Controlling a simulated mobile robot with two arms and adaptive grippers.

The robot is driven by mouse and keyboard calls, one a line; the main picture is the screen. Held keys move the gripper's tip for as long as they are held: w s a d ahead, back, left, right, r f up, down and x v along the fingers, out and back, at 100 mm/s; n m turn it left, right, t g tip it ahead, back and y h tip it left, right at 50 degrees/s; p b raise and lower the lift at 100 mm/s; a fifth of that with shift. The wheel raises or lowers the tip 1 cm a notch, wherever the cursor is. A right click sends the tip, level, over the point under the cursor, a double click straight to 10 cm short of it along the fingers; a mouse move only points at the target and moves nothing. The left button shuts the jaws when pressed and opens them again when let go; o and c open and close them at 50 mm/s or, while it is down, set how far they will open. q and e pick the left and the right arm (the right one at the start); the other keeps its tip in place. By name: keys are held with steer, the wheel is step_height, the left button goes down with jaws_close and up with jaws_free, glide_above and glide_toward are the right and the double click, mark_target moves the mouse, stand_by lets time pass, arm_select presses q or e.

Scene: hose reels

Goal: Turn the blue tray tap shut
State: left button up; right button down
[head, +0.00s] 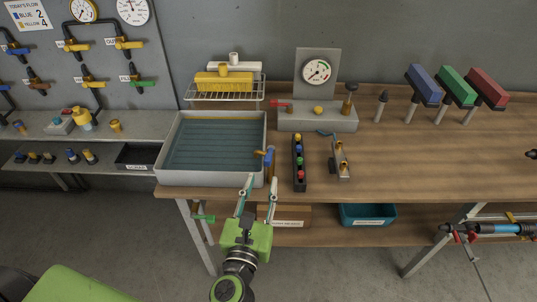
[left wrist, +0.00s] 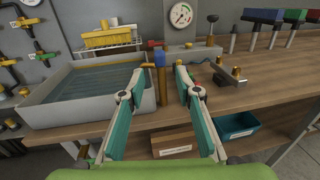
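The blue tray tap (head: 269,155) sits at the front right corner of the grey water tray, beside a short orange-brass pipe. In the left wrist view its blue handle (left wrist: 160,58) stands upright, with the brass pipe just left of it. My left gripper (head: 260,181) is in front of the tap, its two fingers apart and empty. In the left wrist view the open fingertips (left wrist: 160,73) lie to either side of the blue handle; I cannot tell whether they touch it. My right gripper is not in view.
The tray (head: 260,178) holds dark water. Right of it stand a black strip of coloured knobs (head: 299,168) and a small brass-fitted block (head: 340,165). A gauge stand (head: 317,117) is behind. A teal bin (head: 368,215) is on the lower shelf. The bench's right middle is clear.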

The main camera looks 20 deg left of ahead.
mark_target(267, 165)
arm_select(q)
steer(key=w, duration=0.3)
steer(key=w+p, duration=0.1)
steer(key=w, duration=0.2)
steer(key=w+a+p, duration=0.1)
steer(key=w, duration=0.2)
steer(key=shift+w+a, duration=0.1)
steer(key=shift+w, duration=0.15)
jaws_close()
